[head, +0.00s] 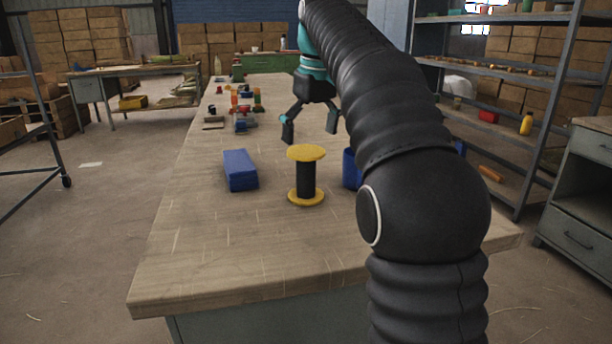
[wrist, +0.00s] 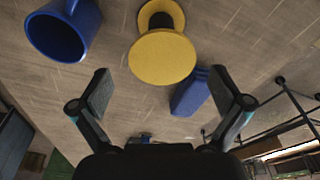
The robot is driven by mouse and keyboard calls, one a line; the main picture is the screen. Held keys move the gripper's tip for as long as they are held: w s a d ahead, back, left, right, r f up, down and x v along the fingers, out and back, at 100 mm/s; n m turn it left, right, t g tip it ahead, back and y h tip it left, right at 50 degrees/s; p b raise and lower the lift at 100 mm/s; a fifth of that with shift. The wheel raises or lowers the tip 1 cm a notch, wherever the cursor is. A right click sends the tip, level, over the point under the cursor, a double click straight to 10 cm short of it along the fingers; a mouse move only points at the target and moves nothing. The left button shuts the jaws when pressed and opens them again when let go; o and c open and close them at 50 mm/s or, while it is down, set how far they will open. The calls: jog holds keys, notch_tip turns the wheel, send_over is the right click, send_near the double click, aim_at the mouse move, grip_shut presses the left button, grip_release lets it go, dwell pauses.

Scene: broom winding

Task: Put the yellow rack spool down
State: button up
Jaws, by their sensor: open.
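The yellow rack spool (head: 306,176) has yellow flanges and a black middle. It stands upright on the wooden workbench (head: 215,275), between a blue block and a blue mug. My gripper (head: 311,132) is open and empty, above the bench and behind the spool in the head view. In the wrist view the spool (wrist: 162,57) shows at the top centre, beyond the fingertips of my gripper (wrist: 165,88) and apart from them.
A blue block (head: 240,170) lies left of the spool. A blue mug (head: 351,169), partly hidden by my arm, stands to its right. Several small coloured items sit farther back on the bench. The bench's near left part is clear. A metal shelf (head: 480,75) stands at right.

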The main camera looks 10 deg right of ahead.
aim_at(306, 171)
jog(key=shift+w+a+f+b, duration=0.15)
jog(key=shift+f+b, duration=0.25)
jog(key=shift+f, duration=1.05)
jog(key=shift+w+a+f+b, duration=0.1)
jog(key=shift+w+f+b, duration=0.2)
jog(key=shift+f, duration=1.1)
jog(key=shift+w+a+f+b, duration=0.1)
jog(key=shift+f+b, duration=0.35)
jog(key=shift+f, duration=1)
jog(key=shift+s, duration=0.1)
jog(key=c, duration=1.3)
